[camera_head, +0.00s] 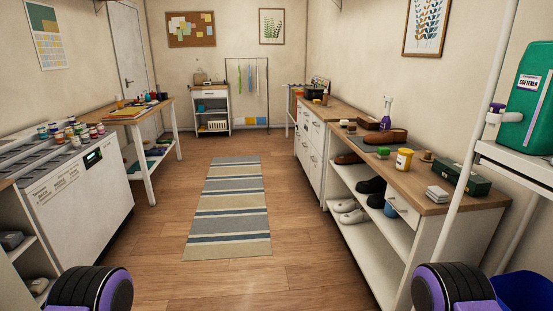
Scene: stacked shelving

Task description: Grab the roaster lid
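A small dark pot-like thing (314,92) sits on the wooden top of the white drawer cabinet (311,139) at the back right. It may be the roaster, but it is too small to tell its lid apart. No roaster lid can be made out for certain elsewhere. Neither of my grippers shows; only black and purple parts of my arms show at the bottom left and bottom right corners.
A striped rug (228,206) lies on open wooden floor in the middle. A shoe bench (427,184) stands at right, near a shelf with a green softener jug (527,100). A white counter with jars (75,190) and a craft table (138,112) line the left.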

